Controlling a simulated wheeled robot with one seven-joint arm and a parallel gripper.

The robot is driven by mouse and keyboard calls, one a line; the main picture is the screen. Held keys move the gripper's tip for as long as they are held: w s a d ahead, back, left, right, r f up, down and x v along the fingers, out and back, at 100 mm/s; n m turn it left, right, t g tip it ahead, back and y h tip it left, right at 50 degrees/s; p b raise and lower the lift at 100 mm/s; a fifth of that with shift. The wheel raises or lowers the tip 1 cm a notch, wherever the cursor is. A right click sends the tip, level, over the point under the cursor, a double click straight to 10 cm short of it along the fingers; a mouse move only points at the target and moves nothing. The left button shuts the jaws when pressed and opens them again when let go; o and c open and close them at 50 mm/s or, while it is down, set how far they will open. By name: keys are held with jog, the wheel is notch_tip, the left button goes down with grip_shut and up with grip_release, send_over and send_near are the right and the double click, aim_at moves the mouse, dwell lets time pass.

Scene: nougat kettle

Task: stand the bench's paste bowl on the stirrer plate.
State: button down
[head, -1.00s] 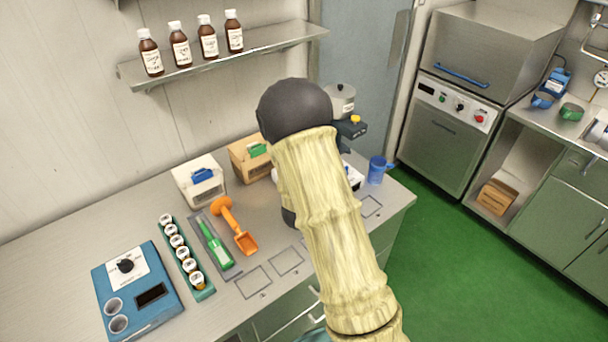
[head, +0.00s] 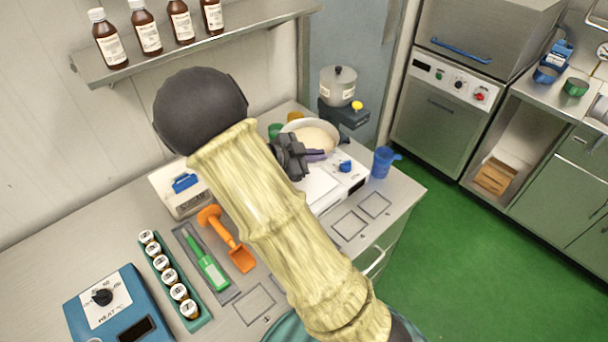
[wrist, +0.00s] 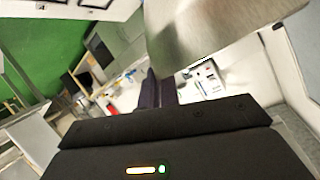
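The paste bowl (head: 325,127), pale-rimmed with beige paste inside, is at the back right of the bench. My gripper (head: 314,155) is at its near wall and appears shut on it; the far finger is hidden. In the wrist view a dark finger (wrist: 152,90) meets the bowl's metal wall (wrist: 215,35), which fills the upper middle. A white flat unit with a blue knob (head: 356,174), seemingly the stirrer plate, is just in front of and below the bowl. My forearm hides part of it. Whether the bowl touches it I cannot tell.
A blue mug (head: 383,162) stands right of the white unit. A lidded pot on a dark stand (head: 343,116) is behind. An orange scoop (head: 228,240) lies left of my arm.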

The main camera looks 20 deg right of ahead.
jog(key=shift+s+r, duration=0.1)
jog(key=shift+r, duration=0.05)
jog(key=shift+f+p, duration=0.5)
jog(key=shift+f, duration=2.4)
jog(key=shift+f, duration=0.15)
jog(key=shift+f+p, duration=0.5)
jog(key=shift+f, duration=1.5)
